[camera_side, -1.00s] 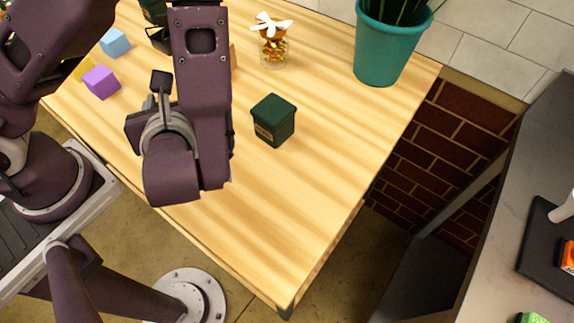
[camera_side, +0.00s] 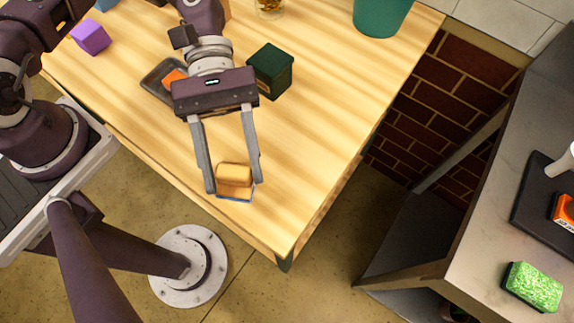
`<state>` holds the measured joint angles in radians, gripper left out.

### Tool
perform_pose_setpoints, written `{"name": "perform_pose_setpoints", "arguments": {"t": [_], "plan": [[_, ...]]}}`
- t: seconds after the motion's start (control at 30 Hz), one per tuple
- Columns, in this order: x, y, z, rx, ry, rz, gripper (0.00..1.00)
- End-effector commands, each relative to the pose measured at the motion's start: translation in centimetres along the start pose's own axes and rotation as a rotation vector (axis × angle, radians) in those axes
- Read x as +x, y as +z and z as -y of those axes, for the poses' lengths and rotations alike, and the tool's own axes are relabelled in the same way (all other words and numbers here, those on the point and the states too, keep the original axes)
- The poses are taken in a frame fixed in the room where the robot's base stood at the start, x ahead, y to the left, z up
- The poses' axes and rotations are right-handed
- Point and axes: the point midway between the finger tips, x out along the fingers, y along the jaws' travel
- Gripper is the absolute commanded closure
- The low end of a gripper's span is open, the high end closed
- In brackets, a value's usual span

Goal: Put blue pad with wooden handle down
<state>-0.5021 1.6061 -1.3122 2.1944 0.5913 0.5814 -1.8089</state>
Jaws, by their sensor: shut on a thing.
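My gripper (camera_side: 236,187) points toward the near end of the wooden table (camera_side: 310,150). Its two long grey fingers are shut on the wooden handle (camera_side: 234,174) of the blue pad. The blue pad (camera_side: 237,198) shows as a thin blue edge under the handle, close to the table's front edge. I cannot tell whether the pad touches the tabletop.
A dark green box (camera_side: 271,70) stands just behind my gripper. A dark tray (camera_side: 163,80) with an orange item lies partly behind my wrist. A purple block (camera_side: 91,37) is at the left, a teal pot (camera_side: 382,14) at the back. Bare tabletop lies to the right.

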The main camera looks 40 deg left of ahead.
Motion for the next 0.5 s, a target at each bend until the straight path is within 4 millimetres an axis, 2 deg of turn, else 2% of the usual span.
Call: {"name": "perform_pose_setpoints", "arguments": {"t": [0.1,0.3,0.43,0.5], "plan": [[-0.5,1.2,-2.2,-0.088,0.225,-0.013,0.93],[-2.3,2.5,-5.9,-0.212,0.518,-0.018,0.93],[-3.3,2.8,-7.3,-0.257,0.627,-0.014,0.93],[-3.4,2.4,-7.7,-0.271,0.653,-0.011,0.93]]}}
